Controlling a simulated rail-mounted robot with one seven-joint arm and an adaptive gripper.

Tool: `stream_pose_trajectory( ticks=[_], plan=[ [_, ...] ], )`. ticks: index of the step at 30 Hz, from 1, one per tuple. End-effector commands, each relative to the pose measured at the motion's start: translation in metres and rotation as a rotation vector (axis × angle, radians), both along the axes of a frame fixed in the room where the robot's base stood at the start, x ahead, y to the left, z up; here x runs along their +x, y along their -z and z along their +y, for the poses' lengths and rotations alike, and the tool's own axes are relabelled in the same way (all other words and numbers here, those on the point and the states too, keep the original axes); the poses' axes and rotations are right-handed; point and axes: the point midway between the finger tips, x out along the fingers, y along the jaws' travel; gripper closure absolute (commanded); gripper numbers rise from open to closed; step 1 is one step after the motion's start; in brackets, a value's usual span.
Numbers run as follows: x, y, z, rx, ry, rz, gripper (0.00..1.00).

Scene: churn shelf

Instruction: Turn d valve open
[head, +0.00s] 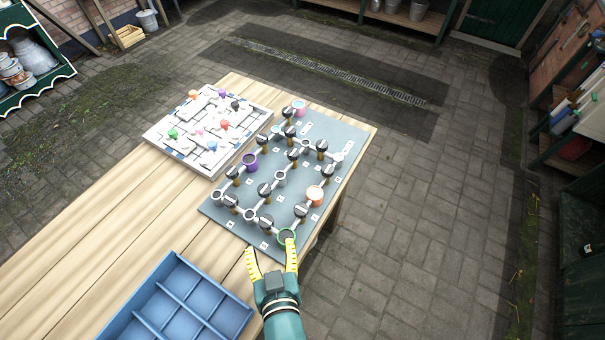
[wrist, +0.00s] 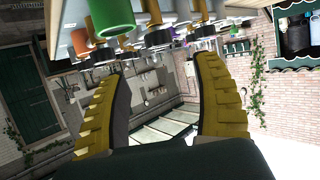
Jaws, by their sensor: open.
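A grey valve board (head: 318,135) lies on the wooden table, with pale pipes, several black-handled valves on brass stems and coloured cups. Small white labels mark it, but their letters are too small to read, so I cannot tell which valve is d. My gripper (head: 270,248) is open and empty at the board's near edge. Its right finger is close to a green cup (head: 287,237); I cannot tell if they touch. A black-handled valve (head: 266,221) stands just beyond the fingertips. In the wrist view, the green cup (wrist: 117,14) and valves hang above my open fingers (wrist: 160,68).
A white maze-like board (head: 207,130) with coloured knobs lies left of the valve board. A blue divided tray (head: 178,302) sits at the near table edge, left of my gripper. The table's left part is clear. Paved floor lies to the right.

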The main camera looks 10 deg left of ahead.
Motion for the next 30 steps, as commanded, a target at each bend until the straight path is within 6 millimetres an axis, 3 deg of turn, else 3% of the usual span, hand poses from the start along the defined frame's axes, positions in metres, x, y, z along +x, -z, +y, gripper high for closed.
stream_pose_trajectory(
  ticks=[9,12,30],
  plan=[
    [-0.061,-0.028,-0.027,-0.001,0.000,0.004,0.33],
    [-0.052,-0.058,-0.031,0.007,0.019,-0.019,0.33],
    [-0.008,-0.181,-0.049,0.051,0.095,-0.170,0.33]
  ],
)
